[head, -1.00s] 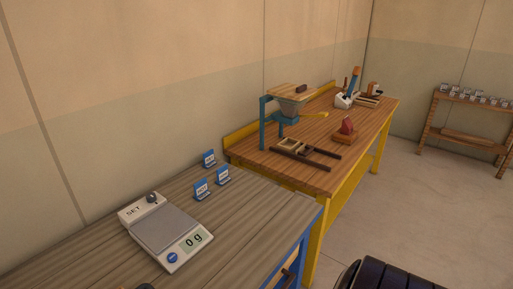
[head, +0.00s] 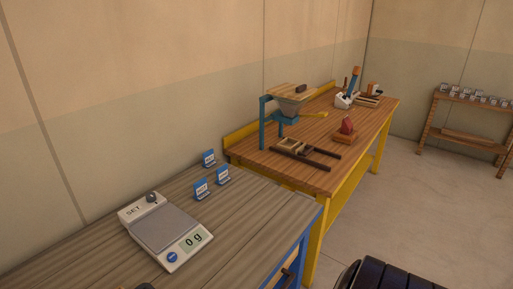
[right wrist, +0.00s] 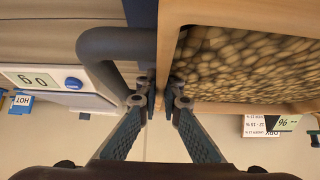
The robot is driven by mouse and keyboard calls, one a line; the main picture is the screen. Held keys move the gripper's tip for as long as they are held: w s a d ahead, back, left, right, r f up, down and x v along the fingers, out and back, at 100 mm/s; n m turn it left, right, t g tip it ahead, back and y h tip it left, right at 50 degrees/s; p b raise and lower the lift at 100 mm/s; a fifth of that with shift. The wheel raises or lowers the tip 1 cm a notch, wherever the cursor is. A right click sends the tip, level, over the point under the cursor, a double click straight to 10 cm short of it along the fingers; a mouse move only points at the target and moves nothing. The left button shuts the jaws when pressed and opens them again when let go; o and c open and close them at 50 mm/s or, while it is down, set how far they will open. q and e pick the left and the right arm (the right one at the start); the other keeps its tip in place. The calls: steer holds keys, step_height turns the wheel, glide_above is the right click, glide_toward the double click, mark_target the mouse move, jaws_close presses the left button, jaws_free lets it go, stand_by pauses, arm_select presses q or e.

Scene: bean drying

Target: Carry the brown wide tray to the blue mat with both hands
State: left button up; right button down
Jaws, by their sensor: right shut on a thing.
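The brown wide tray (right wrist: 168,40) is in the right wrist view at the upper right, a light wooden frame filled with pale beans. My right gripper (right wrist: 161,92) is shut at the tray's near left edge, beside a dark rounded bar (right wrist: 115,42). The fingertips hide the exact contact. The head view shows neither the tray nor the gripper fingers. My left gripper is in neither view. No blue mat can be seen.
A scale (head: 165,232) reading 0 g and blue cards (head: 202,189) are on the grey-brown table (head: 265,215). Beyond it, a yellow-legged workbench (head: 300,172) carries several tools. A wooden rack (head: 468,140) stands at the far right. Floor right of the bench is clear.

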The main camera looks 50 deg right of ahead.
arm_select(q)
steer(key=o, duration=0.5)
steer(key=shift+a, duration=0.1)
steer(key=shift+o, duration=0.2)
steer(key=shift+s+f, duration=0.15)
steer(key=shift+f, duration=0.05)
arm_select(e)
steer(key=c, duration=2.5)
jaws_free()
steer(key=shift+s+f, duration=0.1)
steer(key=shift+f, duration=0.1)
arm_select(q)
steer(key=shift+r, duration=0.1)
arm_select(e)
steer(key=o, duration=0.5)
steer(key=shift+c, duration=0.2)
steer(key=shift+r, duration=0.1)
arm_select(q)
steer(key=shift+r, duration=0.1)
arm_select(e)
steer(key=shift+r, duration=0.1)
